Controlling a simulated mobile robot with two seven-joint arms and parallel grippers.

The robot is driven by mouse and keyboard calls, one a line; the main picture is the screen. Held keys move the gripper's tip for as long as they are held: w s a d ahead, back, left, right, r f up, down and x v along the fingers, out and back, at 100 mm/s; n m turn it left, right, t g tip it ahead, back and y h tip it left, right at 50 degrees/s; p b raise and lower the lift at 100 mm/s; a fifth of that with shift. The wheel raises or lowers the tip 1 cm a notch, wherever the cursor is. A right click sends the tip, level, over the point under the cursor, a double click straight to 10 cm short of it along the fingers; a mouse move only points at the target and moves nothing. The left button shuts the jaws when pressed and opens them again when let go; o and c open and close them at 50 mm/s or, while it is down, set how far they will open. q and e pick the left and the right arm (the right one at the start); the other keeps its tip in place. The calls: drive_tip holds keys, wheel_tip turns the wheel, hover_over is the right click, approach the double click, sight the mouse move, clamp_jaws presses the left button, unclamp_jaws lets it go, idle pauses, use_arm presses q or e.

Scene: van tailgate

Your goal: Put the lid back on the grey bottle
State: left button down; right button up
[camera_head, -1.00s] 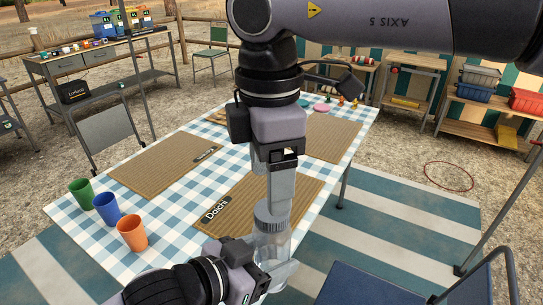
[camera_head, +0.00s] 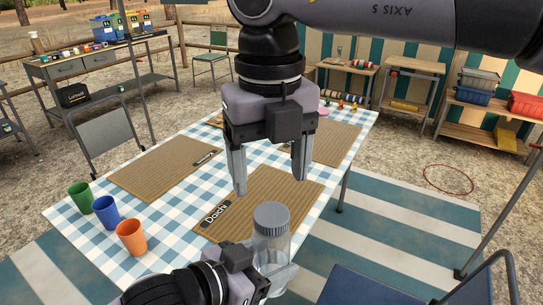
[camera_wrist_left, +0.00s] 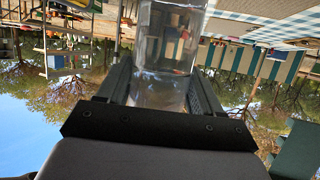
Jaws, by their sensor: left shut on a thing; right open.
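The grey bottle (camera_head: 271,248) is a clear, see-through cylinder with a ribbed grey lid (camera_head: 271,219) sitting on its top. It stands about upright at the table's near edge. My left gripper (camera_head: 274,272) is shut around its lower part. In the left wrist view the clear bottle body (camera_wrist_left: 166,50) shows between the two fingers; the lid is not seen there. My right gripper (camera_head: 270,184) is open and empty, pointing down above the lid, its fingers spread and apart from it. Whether the lid is screwed tight cannot be told.
The table (camera_head: 75,222) has a checked cloth with brown mats, one labelled Daichi (camera_head: 275,195). Green (camera_head: 80,197), blue (camera_head: 106,211) and orange (camera_head: 131,237) cups stand at its left. A blue chair (camera_head: 375,285) is at the lower right.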

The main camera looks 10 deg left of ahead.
sight(272, 214)
drive_tip(key=n, duration=0.6)
drive_tip(key=shift+r+n, duration=0.3)
drive_tip(key=n, duration=0.5)
drive_tip(key=shift+d+r, duration=0.1)
drive_tip(key=shift+r, duration=0.15)
drive_tip(key=shift+f, duration=4)
drive_tip(key=c, duration=1.1)
